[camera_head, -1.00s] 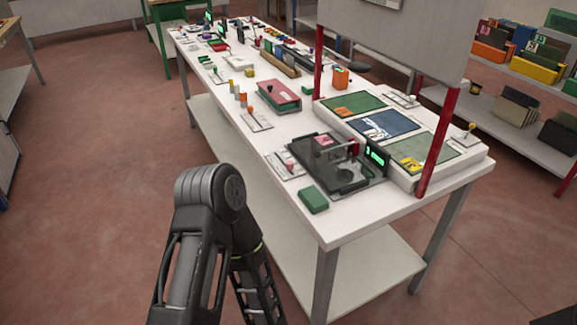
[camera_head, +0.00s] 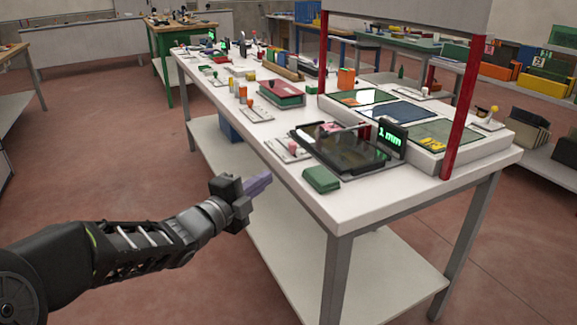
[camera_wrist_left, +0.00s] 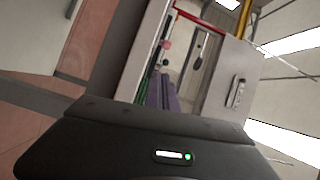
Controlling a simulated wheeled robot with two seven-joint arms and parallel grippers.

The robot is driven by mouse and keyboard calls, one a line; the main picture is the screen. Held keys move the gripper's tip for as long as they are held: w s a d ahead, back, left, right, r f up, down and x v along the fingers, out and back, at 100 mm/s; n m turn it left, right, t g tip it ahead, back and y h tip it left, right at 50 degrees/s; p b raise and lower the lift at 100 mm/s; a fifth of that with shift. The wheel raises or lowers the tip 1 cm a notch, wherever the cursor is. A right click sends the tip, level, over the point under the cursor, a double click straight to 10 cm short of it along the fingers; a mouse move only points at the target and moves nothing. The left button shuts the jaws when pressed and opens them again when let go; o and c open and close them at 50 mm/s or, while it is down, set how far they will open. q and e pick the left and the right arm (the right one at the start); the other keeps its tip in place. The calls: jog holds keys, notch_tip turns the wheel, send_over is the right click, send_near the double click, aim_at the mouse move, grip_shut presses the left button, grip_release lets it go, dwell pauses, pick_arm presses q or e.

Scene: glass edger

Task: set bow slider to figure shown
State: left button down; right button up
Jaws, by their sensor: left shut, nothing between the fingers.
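A slider plate with a pink knob (camera_head: 292,145) lies at the table's front edge, left of a dark machine (camera_head: 345,150). A small display (camera_head: 391,137) on the machine reads "1 mm" in green. Another slider with an orange knob (camera_head: 250,103) is farther back. I cannot read which one is the bow slider. My left gripper (camera_head: 258,186), with purple fingers, is shut and empty, just outside the table's front edge and apart from the knobs. Its fingers also show in the left wrist view (camera_wrist_left: 161,92). My right gripper is out of view.
A green block (camera_head: 321,180) sits at the near edge of the white table (camera_head: 365,203). A red post (camera_head: 461,120) holds a panel over the table's right side. Floor is clear at left.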

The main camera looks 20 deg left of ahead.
aim_at(288, 164)
pick_arm(q)
jog(key=shift+d+r+m+h, duration=0.2)
jog(key=shift+d+m+h, duration=0.15)
jog(key=shift+m, duration=0.65)
jog(key=shift+w, duration=0.1)
jog(key=x, duration=0.9)
jog(key=shift+w+f, duration=0.1)
jog(key=w, duration=0.1)
jog(key=w+a, duration=0.1)
jog(key=w, duration=0.1)
jog(key=shift+w+a, duration=0.1)
jog(key=shift+a, duration=0.25)
jog(key=shift+w+a, duration=0.25)
jog(key=shift+w, duration=0.1)
